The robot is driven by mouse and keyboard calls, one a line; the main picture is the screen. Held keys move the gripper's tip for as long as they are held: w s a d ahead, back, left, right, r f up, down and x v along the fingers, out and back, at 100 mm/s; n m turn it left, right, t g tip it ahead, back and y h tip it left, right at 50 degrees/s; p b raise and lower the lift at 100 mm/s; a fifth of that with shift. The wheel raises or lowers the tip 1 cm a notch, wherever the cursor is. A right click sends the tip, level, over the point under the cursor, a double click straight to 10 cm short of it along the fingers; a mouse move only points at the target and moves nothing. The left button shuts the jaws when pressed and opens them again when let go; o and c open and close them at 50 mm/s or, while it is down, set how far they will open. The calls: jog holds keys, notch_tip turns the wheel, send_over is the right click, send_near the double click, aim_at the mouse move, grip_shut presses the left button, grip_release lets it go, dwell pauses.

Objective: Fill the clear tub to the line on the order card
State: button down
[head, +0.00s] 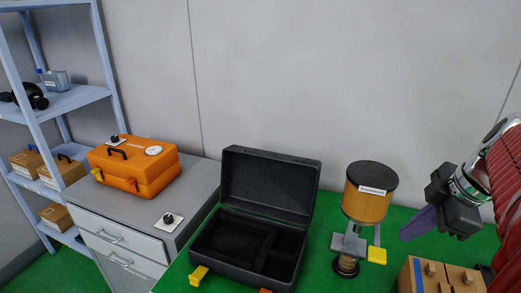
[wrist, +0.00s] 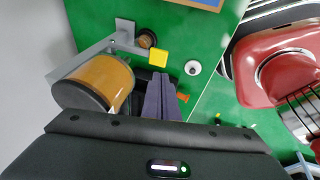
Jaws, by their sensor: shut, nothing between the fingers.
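An amber dispenser drum (head: 367,205) with a black lid and a white label stands on the green bench. It also shows at left in the wrist view (wrist: 107,78). A yellow paddle (head: 377,255) sits at its lower right. Under it is a small round brown thing with a dark rim (head: 346,266); I cannot tell if this is the clear tub. I cannot make out the order card. My gripper (head: 405,232), with purple fingers, is shut and empty, in the air right of the drum. Its fingers also show in the wrist view (wrist: 159,78).
An open black case (head: 268,186) with empty compartments lies left of the dispenser. A wooden block holder (head: 420,275) is at front right. An orange case (head: 135,165) rests on grey drawers (head: 120,222), beside a blue-grey shelf (head: 75,100). A white disc (wrist: 192,68) is right of the paddle.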

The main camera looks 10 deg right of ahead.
jog(key=w+r, duration=0.1)
jog(key=w+d+r+g, duration=0.1)
jog(key=w+d+r+g+y, duration=0.1)
jog(key=r, duration=0.1)
dwell(0.4)
jog(key=shift+s, duration=0.1)
jog(key=shift+a+f, duration=0.1)
send_near(377, 254)
jog(key=x, duration=0.5)
jog(key=shift+a, duration=0.1)
jog(key=shift+f, duration=0.6)
